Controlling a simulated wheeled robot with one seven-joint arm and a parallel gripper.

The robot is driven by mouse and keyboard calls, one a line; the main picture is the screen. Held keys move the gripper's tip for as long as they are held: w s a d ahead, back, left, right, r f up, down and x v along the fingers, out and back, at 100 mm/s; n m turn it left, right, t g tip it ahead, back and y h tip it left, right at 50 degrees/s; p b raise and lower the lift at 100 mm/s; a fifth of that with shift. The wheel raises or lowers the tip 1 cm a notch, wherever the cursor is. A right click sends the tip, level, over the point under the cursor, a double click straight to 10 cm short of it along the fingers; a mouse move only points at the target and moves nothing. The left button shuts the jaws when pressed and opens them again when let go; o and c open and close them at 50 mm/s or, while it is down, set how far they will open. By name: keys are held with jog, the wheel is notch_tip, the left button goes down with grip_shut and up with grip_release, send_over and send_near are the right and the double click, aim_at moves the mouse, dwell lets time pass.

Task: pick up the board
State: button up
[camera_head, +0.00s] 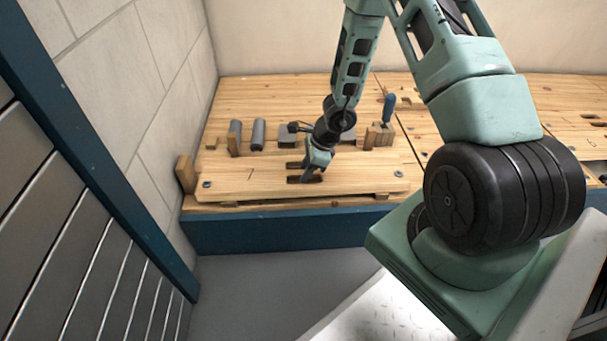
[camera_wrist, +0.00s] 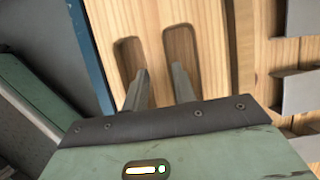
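The board (camera_head: 245,182) is a pale wooden plank lying flat along the front of the wooden bench. It has two rounded slots with a bar of wood between them; they show in the wrist view on the board (camera_wrist: 153,50). My gripper (camera_head: 308,175) points down at these slots. In the wrist view my gripper (camera_wrist: 161,71) is open, with one finger at each slot and the bar between the fingers. A gap shows between the fingers and no thing is gripped. How deep the fingertips reach into the slots is hard to tell.
Grey cylinders (camera_head: 258,134) and a blue-handled tool (camera_head: 389,110) in a wooden block stand behind the board. A wooden post (camera_head: 186,174) stands at its left end. The tiled wall (camera_head: 150,90) is close on the left. The blue bench front (camera_head: 280,230) drops to clear floor.

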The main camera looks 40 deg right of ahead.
grip_shut()
